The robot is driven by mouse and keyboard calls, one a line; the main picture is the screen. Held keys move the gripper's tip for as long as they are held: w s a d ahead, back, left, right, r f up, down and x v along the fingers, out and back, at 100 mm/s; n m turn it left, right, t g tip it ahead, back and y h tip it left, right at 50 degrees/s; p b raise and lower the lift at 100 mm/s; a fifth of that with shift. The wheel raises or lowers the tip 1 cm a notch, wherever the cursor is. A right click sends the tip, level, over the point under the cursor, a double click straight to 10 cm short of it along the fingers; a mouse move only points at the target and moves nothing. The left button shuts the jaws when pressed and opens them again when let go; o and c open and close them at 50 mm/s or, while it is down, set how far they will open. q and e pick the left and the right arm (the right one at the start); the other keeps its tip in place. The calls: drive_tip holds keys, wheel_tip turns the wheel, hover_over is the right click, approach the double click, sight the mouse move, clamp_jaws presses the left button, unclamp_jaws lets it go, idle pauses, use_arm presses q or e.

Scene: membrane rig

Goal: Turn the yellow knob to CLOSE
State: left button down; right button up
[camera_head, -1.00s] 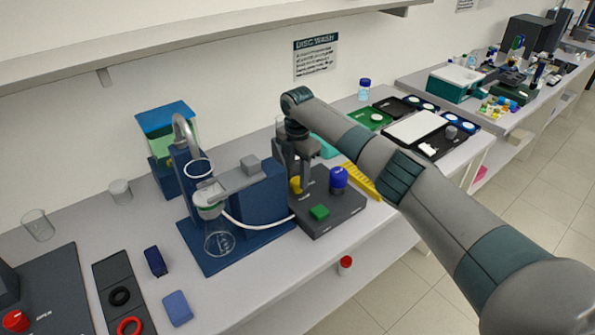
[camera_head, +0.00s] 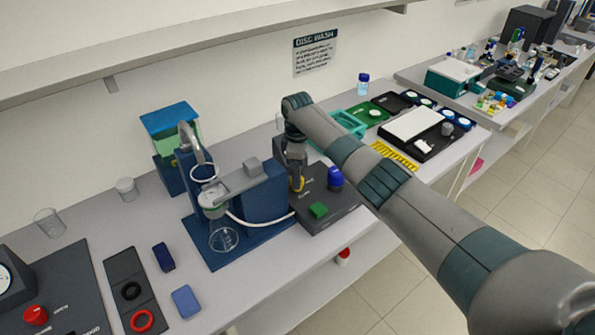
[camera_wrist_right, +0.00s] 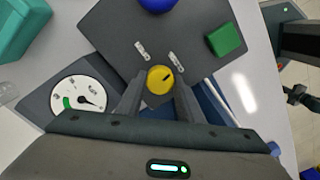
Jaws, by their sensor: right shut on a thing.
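The yellow knob (camera_head: 297,184) sits on the dark control plate (camera_head: 335,206), partly hidden by my gripper in the head view. My right gripper (camera_head: 295,178) reaches down to it from above and is shut on it. In the right wrist view the knob (camera_wrist_right: 160,80) lies between the two fingertips (camera_wrist_right: 158,88). Its dark pointer mark points to the upper right, roughly toward the right one of two white labels (camera_wrist_right: 176,62); the other label (camera_wrist_right: 141,50) is at upper left. The label words are too small to read. My left gripper is not in view.
A blue knob (camera_head: 335,178) and a green button (camera_head: 318,210) share the plate, close to the gripper. A round gauge (camera_wrist_right: 85,102) shows in the wrist view. The blue filter stand (camera_head: 262,205) with tubing and flask is just left.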

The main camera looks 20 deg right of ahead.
drive_tip(key=shift+r+m, duration=0.1)
drive_tip(key=shift+m, duration=0.6)
drive_tip(key=shift+p, duration=0.3)
drive_tip(key=o, duration=1.1)
drive_tip(key=shift+c, duration=0.2)
wheel_tip(320, 180, up, 17)
drive_tip(key=b, duration=0.4)
drive_tip(key=shift+r+b, duration=0.2)
drive_tip(key=shift+b, duration=0.15)
